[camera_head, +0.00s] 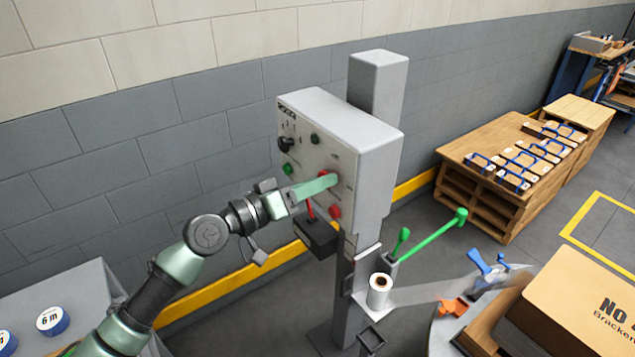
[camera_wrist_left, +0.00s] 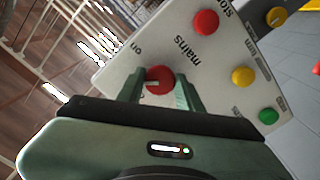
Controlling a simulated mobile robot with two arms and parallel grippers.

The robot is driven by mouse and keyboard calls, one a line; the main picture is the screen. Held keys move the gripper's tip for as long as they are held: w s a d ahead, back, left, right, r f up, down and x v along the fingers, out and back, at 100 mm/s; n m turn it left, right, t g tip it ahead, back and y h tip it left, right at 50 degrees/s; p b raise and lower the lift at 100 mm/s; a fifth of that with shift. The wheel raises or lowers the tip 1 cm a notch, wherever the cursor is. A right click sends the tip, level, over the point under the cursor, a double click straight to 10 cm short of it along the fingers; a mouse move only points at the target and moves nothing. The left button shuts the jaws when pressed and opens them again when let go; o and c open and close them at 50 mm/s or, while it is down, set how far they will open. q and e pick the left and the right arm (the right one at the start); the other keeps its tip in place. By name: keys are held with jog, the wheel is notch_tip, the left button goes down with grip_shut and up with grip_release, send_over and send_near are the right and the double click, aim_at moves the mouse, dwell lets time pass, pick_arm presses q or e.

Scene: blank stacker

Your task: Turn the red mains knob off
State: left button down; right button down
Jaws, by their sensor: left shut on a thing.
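The red mains knob (camera_wrist_left: 159,76) is on the pale face of a control box (camera_head: 368,160), beside the printed word "mains"; "on" is printed near it. In the left wrist view the fingers of my left gripper (camera_wrist_left: 159,92) stand on either side of the knob and are shut on it. A pale line shows on the knob, partly hidden by the gripper. In the head view my left gripper (camera_head: 330,181) reaches the box from the left, and a little red (camera_head: 323,173) shows above its fingers. My right gripper is in neither view.
A red stop button (camera_wrist_left: 206,22) sits near the knob, with yellow (camera_wrist_left: 243,76) and green (camera_wrist_left: 269,116) buttons farther off. Below the box are a green-handled lever (camera_head: 430,235) and a white roll (camera_head: 378,291). A carton (camera_head: 590,290) stands at lower right.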

pick_arm(q)
jog(key=shift+n+p, duration=1.3)
jog(key=shift+n, duration=2.9)
jog(key=c, duration=0.9)
grip_release()
jog(key=shift+c, duration=0.2)
jog(key=b+v, duration=0.2)
jog(key=v, duration=0.5)
jog(key=shift+s+a+b, duration=0.25)
jog(key=shift+a+b, duration=0.05)
jog(key=shift+b, duration=0.05)
